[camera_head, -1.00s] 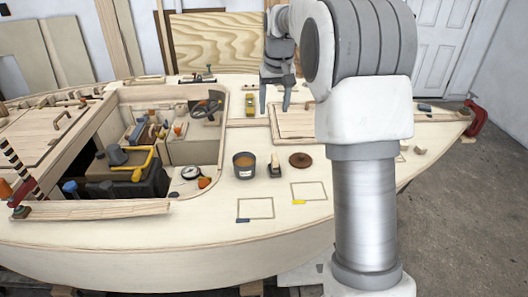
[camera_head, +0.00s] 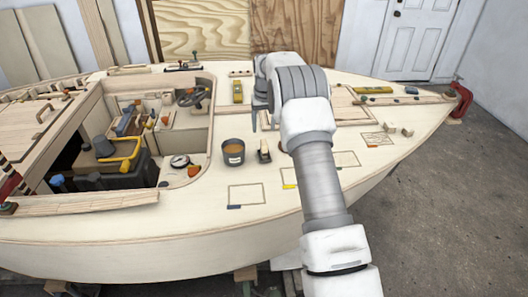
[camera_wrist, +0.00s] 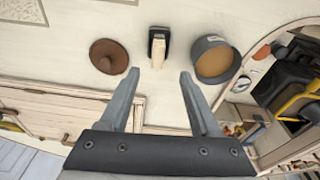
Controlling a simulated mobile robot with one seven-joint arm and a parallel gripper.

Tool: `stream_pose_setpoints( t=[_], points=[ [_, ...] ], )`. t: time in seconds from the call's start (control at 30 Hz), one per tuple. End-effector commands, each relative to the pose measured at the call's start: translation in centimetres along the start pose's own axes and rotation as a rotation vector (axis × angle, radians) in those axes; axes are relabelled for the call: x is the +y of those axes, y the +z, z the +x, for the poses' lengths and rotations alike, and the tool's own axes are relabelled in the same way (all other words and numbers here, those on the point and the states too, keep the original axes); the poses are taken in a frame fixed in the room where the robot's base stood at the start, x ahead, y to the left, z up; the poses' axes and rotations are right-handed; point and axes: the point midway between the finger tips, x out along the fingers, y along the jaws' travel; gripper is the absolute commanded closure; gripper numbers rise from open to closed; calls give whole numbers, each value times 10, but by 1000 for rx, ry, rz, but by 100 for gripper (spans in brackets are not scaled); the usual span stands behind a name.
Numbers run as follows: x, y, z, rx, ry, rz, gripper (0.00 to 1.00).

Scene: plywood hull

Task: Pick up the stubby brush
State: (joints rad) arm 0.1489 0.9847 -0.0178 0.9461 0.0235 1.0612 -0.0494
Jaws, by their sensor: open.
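The stubby brush (camera_head: 264,151) lies on the pale deck just right of a grey pot. It has a dark head and a light wooden handle. In the wrist view the brush (camera_wrist: 158,46) sits straight beyond the fingertips, with its handle pointing toward the gap between them. My gripper (camera_wrist: 160,73) is open and empty above the deck, and the brush is not between the fingers. In the head view my gripper (camera_head: 265,122) is partly hidden by my arm, on the far side of the brush.
The grey pot (camera_wrist: 214,60) with tan contents stands close to the brush on one side. A brown round disc (camera_wrist: 109,56) lies on the other side. The open cockpit (camera_head: 205,165) is left of the pot. Bare deck with drawn rectangles (camera_head: 246,194) is nearer the front.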

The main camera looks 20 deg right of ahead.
Motion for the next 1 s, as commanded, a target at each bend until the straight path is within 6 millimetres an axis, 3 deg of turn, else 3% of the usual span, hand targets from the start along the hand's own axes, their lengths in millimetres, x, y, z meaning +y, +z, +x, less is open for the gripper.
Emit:
stream_pose_setpoints(
  t=[0.2, 0.47, 0.7, 1.0],
  points=[
    [0, 0, 39, -2, 0, 0, 36],
    [1, 0, 57, -1, 0, 0, 36],
    [4, 0, 92, -1, 0, 0, 36],
    [4, -1, 100, 1, 0, 0, 36]
  ],
)
